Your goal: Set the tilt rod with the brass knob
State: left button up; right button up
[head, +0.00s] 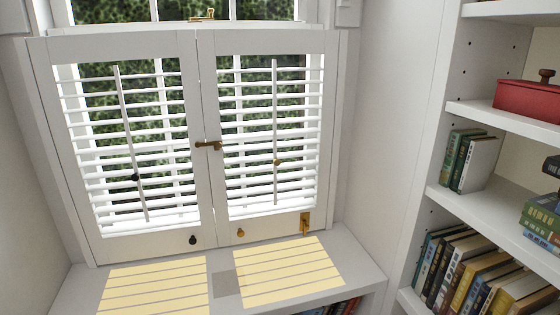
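Two white louvred shutter panels stand closed side by side in the window. The right panel's tilt rod (275,110) is upright and white, with a small brass knob (277,162) a little below its middle. The right panel's slats (245,147) stand open, with gaps showing green foliage. The left panel's tilt rod (125,120) leans slightly and carries a dark knob (135,177). Its slats (165,132) are open too. Neither of my grippers shows in the head view.
A brass latch (208,145) spans the meeting stiles. A dark pull (193,240), a brass pull (240,233) and a brass fitting (305,223) sit on the bottom rails. Striped yellow light lies on the sill (224,284). A bookcase (490,109) with books and a red box (528,98) stands right.

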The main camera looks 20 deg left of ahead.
aim_at(276, 162)
jog(key=u, duration=0.6)
jog(key=i+u, duration=0.1)
jog(key=u, duration=0.55)
jog(key=l+u, duration=0.1)
jog(key=u, duration=1.15)
jog(key=l+u, duration=0.15)
jog(key=u, duration=1.1)
jog(key=l+u, duration=0.15)
jog(key=u, duration=1.1)
jog(key=k+l+u, duration=0.1)
jog(key=u, duration=0.3)
jog(key=k+u, duration=0.25)
jog(key=u, duration=0.15)
jog(key=k+z, duration=0.15)
jog(key=z, duration=0.15)
jog(key=k+z, duration=0.25)
jog(key=z, duration=0.95)
jog(key=l+z, duration=0.1)
jog(key=z, duration=1.25)
jog(key=i+z, duration=0.1)
jog(key=z, duration=0.85)
jog(key=l+z, duration=0.1)
jog(key=z, duration=0.35)
jog(key=i+z, duration=0.1)
jog(key=z, duration=0.35)
jog(key=l+z, duration=0.15)
jog(key=z, duration=0.3)
jog(key=i+j, duration=0.05)
